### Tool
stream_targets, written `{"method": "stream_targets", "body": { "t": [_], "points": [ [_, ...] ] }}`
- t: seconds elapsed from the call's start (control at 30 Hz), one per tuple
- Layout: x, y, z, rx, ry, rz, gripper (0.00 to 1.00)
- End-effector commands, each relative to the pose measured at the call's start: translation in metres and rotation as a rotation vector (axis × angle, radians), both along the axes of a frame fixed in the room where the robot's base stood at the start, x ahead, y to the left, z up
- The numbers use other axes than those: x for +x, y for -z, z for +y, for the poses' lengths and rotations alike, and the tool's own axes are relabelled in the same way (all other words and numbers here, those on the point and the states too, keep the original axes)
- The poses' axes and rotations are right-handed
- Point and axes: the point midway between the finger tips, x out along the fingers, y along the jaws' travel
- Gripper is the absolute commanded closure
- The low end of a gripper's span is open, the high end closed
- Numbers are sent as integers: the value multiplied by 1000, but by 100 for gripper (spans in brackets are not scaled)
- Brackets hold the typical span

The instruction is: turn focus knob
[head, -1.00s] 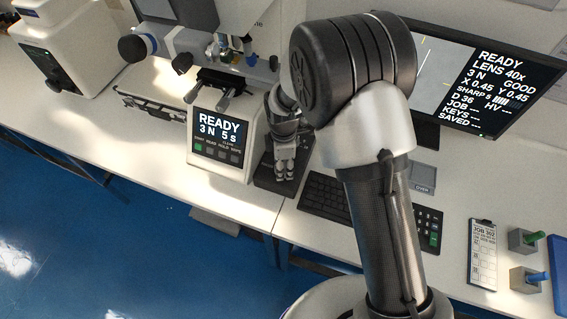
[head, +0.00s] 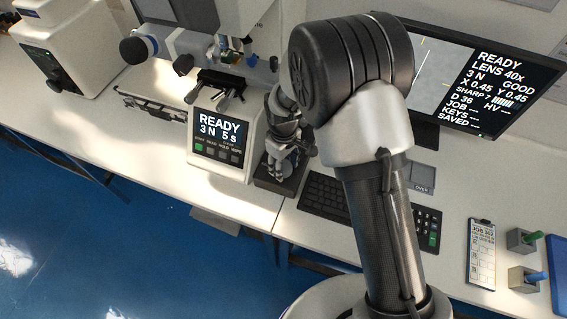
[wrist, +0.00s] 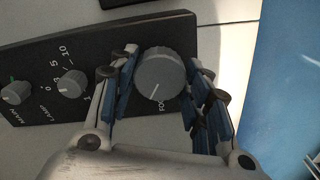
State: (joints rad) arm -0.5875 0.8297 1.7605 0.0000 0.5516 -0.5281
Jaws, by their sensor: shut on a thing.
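The focus knob (wrist: 158,76) is a large grey ribbed knob with a white pointer line, on a dark control panel (wrist: 60,104). My gripper (wrist: 166,84) is shut on the focus knob, with one blue-padded finger on each side. In the head view my gripper (head: 283,164) is over the dark panel (head: 270,182), right of the tester's display (head: 219,130), and hides the knob. The monitor (head: 500,70) reads READY, LENS 40x, GOOD and a SHARP value that looks like 7.
Two smaller grey knobs, one by the 0–10 marks (wrist: 70,84) and one marked MAIN (wrist: 15,92), sit left of the focus knob. A keyboard (head: 325,198) lies right of the panel. The tester's stage (head: 215,85) stands close behind. The table's front edge is near.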

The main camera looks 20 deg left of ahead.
Motion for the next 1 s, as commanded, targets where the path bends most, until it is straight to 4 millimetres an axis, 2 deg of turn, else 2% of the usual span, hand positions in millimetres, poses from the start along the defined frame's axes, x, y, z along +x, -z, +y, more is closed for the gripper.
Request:
{"method": "stream_targets", "body": {
  "t": [0.5,1.0],
  "points": [
    [0,0,0,1,435,-1,80],
    [0,0,0,1,599,-1,80]
  ]
}}
